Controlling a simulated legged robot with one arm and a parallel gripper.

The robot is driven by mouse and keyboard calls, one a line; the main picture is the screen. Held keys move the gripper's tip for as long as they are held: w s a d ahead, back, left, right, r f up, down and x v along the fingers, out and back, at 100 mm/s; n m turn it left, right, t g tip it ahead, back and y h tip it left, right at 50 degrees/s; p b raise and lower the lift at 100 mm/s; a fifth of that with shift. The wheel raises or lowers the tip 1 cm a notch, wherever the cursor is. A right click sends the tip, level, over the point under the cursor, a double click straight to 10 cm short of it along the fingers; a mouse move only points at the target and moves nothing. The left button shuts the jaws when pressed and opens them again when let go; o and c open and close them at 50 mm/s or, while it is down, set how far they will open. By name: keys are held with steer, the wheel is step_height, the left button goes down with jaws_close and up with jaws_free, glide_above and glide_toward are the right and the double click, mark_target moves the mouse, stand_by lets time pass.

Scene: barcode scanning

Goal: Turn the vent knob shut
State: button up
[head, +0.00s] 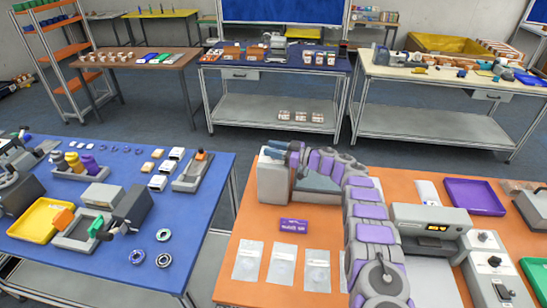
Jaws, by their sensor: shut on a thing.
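My purple and grey arm reaches up from the bottom edge and bends left over the orange table (228,296). My gripper (289,153) is at the top of a pale grey machine (272,190) at the table's far left. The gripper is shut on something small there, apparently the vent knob. The gripper and arm cover the knob, so its shape and turn cannot be told. A blue-grey surface (318,182) shows beside the machine under the arm.
A purple box (294,226) and several clear bags (281,263) lie in front of the machine. A grey device with a lit display (432,226) and a purple tray (473,196) are right of my arm. A blue table (133,283) stands left, across a gap.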

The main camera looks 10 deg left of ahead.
steer(key=b, duration=0.2)
steer(key=shift+w+d+g+b, duration=0.2)
steer(key=shift+d+g+b, duration=0.15)
steer(key=shift+g+b, duration=0.05)
steer(key=shift+s+f+n+b, duration=0.15)
steer(key=shift+n+b, duration=0.15)
steer(key=shift+b, duration=0.2)
steer(key=shift+d+f+g, duration=0.15)
steer(key=shift+f+g, duration=0.15)
steer(key=o, duration=0.7)
steer(key=shift+c, duration=0.2)
steer(key=o, duration=0.3)
steer(key=shift+d, duration=0.1)
steer(key=shift+r, duration=0.1)
